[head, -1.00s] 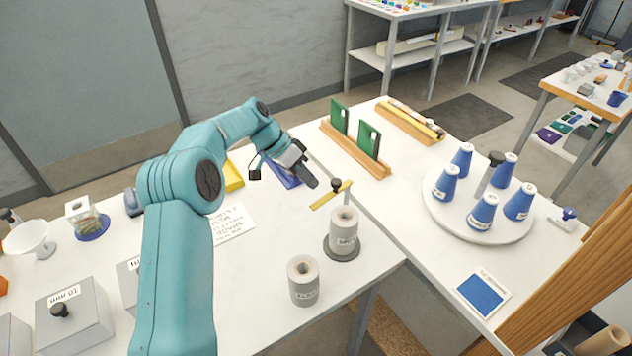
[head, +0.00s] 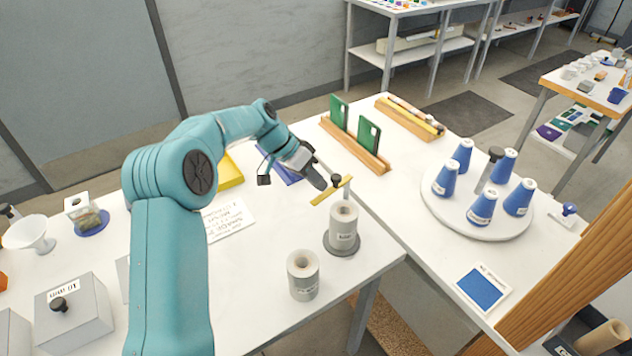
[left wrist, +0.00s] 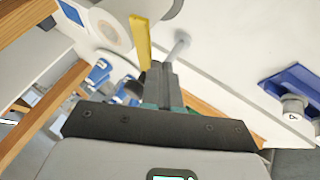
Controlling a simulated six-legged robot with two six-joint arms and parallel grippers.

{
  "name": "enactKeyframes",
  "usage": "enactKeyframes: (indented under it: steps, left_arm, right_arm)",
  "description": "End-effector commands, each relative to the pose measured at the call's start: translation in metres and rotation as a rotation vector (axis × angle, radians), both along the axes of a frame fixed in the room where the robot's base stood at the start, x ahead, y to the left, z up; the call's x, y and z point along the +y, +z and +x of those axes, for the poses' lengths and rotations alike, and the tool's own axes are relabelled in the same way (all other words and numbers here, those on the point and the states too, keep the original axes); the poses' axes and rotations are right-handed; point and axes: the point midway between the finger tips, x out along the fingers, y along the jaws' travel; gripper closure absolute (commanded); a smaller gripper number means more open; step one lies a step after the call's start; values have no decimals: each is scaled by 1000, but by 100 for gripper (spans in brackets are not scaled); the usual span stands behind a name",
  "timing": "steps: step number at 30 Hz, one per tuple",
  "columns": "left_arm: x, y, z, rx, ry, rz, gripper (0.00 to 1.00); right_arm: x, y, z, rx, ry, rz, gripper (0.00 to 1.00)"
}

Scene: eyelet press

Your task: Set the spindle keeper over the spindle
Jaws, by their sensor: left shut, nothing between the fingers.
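The spindle keeper (head: 342,187) is a yellow bar with a dark knob, at the top of a thin grey post behind a grey spool (head: 343,228). The bar lies slantwise behind the spool's top, not across it. The spool stands upright on a dark round base; I cannot make out the spindle inside its hole. My left gripper (head: 321,184) is shut and empty, its tips close beside the knob and bar; I cannot tell if they touch. In the left wrist view the yellow bar (left wrist: 141,42) is just beyond the fingertips (left wrist: 158,68). My right gripper is not in view.
A second grey spool (head: 303,275) stands loose in front. A round white stand with blue cones (head: 482,208) is at the right. Wooden racks with green plates (head: 368,136) stand behind. A paper sheet (head: 229,220) and grey boxes (head: 75,315) lie left.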

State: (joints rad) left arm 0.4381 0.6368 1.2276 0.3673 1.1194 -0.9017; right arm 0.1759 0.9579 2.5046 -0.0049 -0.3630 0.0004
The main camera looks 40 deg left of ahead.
Motion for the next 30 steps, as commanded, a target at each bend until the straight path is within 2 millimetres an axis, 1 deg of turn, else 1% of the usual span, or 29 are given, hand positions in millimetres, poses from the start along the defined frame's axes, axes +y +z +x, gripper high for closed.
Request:
enactKeyframes:
  steps: [5, 8, 15, 18, 24, 30]
  left_arm:
    - [-3, -3, -2, -2, 39, 0, 100]
    - [-6, -4, -4, -2, 81, 1, 100]
    - [-19, -5, -10, -4, 238, 2, 100]
    - [-25, -4, -11, -4, 306, 1, 100]
    - [-35, -2, -13, 0, 301, 1, 100]
    - [-41, 0, -14, -1, 300, 1, 100]
  right_arm:
    - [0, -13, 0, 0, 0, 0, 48]
    - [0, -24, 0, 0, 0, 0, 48]
    - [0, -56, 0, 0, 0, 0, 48]
    - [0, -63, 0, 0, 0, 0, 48]
    - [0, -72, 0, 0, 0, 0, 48]
    - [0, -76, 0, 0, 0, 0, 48]
